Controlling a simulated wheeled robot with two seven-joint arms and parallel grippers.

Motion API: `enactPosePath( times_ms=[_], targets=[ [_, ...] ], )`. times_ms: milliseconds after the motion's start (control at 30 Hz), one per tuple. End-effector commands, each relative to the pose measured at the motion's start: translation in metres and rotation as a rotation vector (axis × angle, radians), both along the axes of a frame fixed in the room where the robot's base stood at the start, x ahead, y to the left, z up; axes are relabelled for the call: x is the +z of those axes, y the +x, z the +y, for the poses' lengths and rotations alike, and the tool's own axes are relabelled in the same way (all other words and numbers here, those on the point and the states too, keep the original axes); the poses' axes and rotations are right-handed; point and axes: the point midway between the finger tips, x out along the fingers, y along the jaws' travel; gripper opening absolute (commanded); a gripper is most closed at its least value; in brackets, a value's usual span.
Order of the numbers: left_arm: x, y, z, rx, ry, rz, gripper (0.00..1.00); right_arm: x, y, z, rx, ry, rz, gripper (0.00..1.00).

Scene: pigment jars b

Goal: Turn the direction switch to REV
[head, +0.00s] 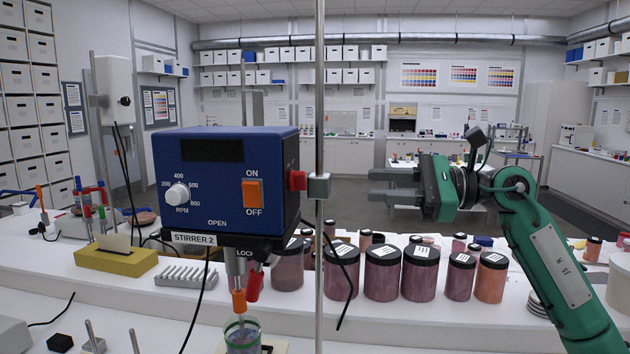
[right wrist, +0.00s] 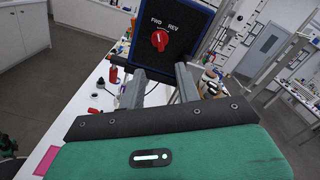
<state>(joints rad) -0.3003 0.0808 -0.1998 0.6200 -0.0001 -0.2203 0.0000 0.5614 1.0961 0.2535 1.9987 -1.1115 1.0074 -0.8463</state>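The blue stirrer box (head: 224,203) stands at centre left in the head view. Its red direction switch (head: 297,180) sticks out of its right side. In the right wrist view, the switch (right wrist: 160,41) is a round red knob with a white line, below the labels FWD and REV. The line points up in the picture, closer to FWD than to REV. My right gripper (head: 370,185) is open and empty, to the right of the switch and apart from it. Its two fingers (right wrist: 160,70) point towards the switch face. My left gripper is not in view.
A vertical metal rod with a clamp (head: 319,186) stands between the box and my right gripper in the head view. Several lidded pigment jars (head: 382,272) stand along the bench below the gripper. A beaker (head: 242,336) sits under the stirrer.

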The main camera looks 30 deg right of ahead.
Motion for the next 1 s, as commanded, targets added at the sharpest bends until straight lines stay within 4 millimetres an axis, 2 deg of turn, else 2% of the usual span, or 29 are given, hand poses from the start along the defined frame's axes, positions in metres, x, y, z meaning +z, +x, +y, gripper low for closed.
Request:
enactPosePath(
  times_ms=[33,100,500,700,1000],
  targets=[
    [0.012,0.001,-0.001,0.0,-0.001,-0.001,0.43,0.007,0.005,0.008,0.004,0.0,-0.001,0.34],
    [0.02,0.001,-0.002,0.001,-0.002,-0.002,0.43,0.007,0.013,0.019,0.003,0.002,0.0,0.34],
    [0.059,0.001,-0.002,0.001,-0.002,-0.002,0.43,0.006,0.056,0.076,0.003,0.003,-0.001,0.34],
    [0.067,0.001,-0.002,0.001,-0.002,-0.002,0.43,0.003,0.068,0.09,0.001,0.001,-0.001,0.34],
    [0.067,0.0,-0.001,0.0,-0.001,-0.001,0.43,0.0,0.07,0.093,0.0,0.001,-0.001,0.34]
  ],
)
